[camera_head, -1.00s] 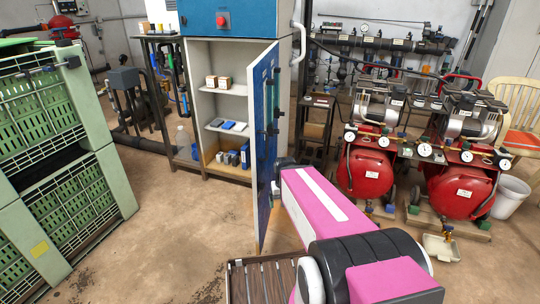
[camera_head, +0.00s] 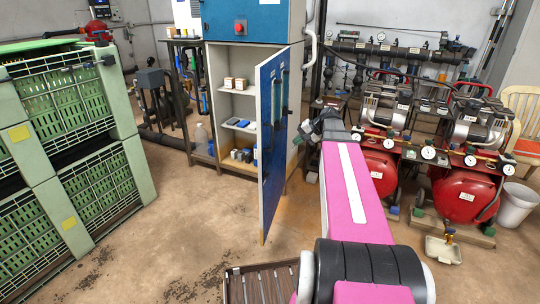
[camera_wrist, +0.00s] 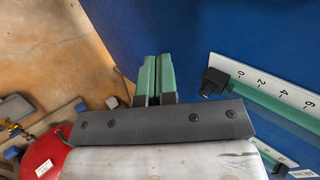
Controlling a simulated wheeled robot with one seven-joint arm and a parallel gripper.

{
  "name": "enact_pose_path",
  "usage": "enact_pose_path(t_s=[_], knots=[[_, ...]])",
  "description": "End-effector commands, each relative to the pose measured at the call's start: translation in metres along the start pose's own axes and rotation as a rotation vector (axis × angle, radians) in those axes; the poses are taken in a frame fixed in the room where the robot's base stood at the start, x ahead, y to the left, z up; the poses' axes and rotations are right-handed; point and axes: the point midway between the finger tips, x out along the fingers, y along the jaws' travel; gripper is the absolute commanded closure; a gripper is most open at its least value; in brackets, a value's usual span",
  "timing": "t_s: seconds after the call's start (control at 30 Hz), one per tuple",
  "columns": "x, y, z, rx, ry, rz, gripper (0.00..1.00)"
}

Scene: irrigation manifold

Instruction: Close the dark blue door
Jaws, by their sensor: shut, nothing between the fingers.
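The dark blue door (camera_head: 270,135) stands open on the grey cabinet (camera_head: 298,110), hinged at the opening's right edge. Its free edge points toward me and its blue outer face is turned right. My gripper (camera_head: 328,122) is to the right of the door, on the outer-face side, beside the cabinet. In the wrist view its green fingers (camera_wrist: 155,78) are shut together with nothing between them. The blue door face (camera_wrist: 190,35) fills the top and right there, with a black knob (camera_wrist: 215,80) and a white numbered scale (camera_wrist: 262,88). I cannot tell whether the fingertips touch the door.
Cabinet shelves hold small boxes (camera_head: 235,84). Stacked green crates (camera_head: 75,150) stand at left. Red compressors (camera_head: 465,195) stand close on the right, with a white bucket (camera_head: 515,205). A slatted brown surface (camera_head: 265,285) is at the bottom. Floor before the cabinet is clear.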

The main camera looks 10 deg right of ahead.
Motion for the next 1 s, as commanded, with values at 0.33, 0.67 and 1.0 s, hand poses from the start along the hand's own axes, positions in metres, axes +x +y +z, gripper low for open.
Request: enact_pose_path(t_s=[0.33,0.67,1.0], knots=[[0.026,-0.004,-0.004,0.003,0.0,-0.018,1.0],[0.088,-0.005,-0.004,0.003,-0.001,-0.017,1.0],[0.12,-0.029,-0.004,0.002,0.002,-0.017,1.0]])
